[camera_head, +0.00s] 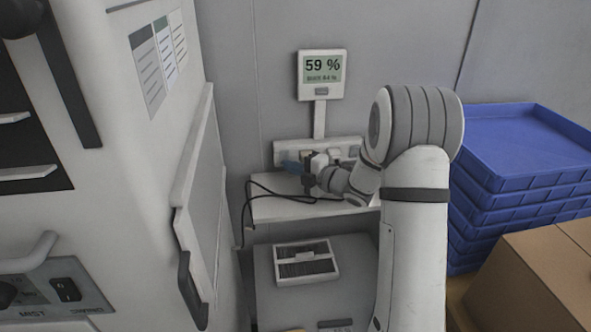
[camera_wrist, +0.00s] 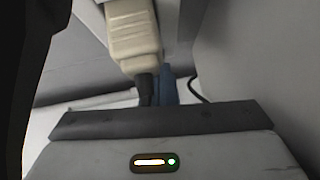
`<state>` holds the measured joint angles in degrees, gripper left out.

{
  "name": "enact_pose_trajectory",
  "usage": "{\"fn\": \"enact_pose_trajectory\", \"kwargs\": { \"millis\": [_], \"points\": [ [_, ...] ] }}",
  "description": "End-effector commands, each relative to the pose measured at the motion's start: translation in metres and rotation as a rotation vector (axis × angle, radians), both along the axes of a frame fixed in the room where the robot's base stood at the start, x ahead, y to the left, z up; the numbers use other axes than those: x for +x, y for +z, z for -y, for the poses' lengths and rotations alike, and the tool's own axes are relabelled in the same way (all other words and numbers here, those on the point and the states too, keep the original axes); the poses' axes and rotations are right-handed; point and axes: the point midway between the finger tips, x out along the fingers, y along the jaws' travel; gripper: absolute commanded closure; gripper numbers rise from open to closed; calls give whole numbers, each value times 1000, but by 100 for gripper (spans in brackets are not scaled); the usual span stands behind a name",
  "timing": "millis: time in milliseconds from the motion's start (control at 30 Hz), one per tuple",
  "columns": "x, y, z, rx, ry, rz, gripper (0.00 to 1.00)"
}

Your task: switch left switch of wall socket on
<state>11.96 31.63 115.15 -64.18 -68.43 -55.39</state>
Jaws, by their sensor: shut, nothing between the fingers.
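The wall socket (camera_head: 283,152) is a pale horizontal strip on the grey wall, below the display box. In the wrist view a beige plug (camera_wrist: 133,38) with a black cable is close ahead, beside the blue fingertips (camera_wrist: 166,88). I cannot tell whether they touch.
A humidity display (camera_head: 322,70) reading 59 % hangs above the socket. Black cables (camera_head: 285,198) run over a white shelf (camera_head: 275,212) below. A large white machine (camera_head: 150,130) stands at left. Stacked blue trays (camera_head: 525,140) and a cardboard box (camera_head: 530,275) are at right.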

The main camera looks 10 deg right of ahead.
Motion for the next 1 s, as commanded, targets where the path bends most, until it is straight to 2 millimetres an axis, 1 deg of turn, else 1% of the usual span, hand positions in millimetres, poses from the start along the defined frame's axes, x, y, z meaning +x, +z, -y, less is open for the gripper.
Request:
{"fn": "enact_pose_trajectory", "kwargs": {
  "millis": [333, 533, 600, 767, 867, 1000],
  "points": [
    [1, -1, 0, 0, 0, 1, 100],
    [4, -9, 0, 0, 0, 38, 100],
    [5, -2, 0, 0, -1, 40, 100],
    [4, -2, 1, 0, -1, 38, 100],
    [1, -2, 5, 0, -2, 38, 100],
    [-14, -2, 21, 0, -4, 39, 100]
  ]
}}
